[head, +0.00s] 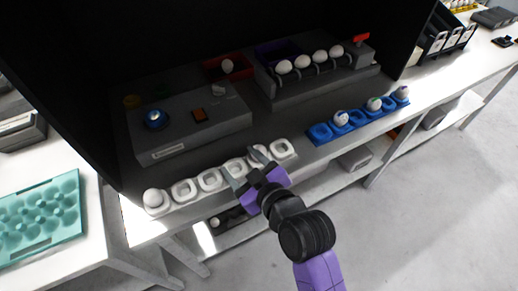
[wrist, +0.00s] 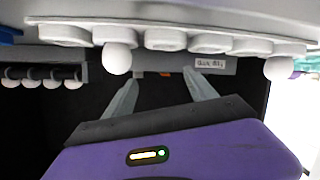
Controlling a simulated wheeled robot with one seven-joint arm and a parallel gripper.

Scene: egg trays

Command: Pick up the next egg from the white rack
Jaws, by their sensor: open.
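The white rack (head: 198,195) is a row of square cups along the front edge of the bench. One white egg (head: 155,198) sits in its far-left cup in the head view. In the wrist view the rack (wrist: 190,31) runs across the top, with a white egg (wrist: 117,58) near its left end and another egg (wrist: 278,68) near its right end. My gripper (head: 245,165) is open and empty at the right half of the rack. In the wrist view its fingertips (wrist: 162,80) are apart, and the left egg is near the left fingertip. In the head view the fingers partly hide that egg.
A blue rack (head: 320,134) with several cups holds three marked eggs to the right. Behind are a grey machine (head: 175,128) with a blue button and a holder with several white eggs (head: 319,57). A teal tray (head: 40,216) lies on the left table. Dark walls enclose the machine.

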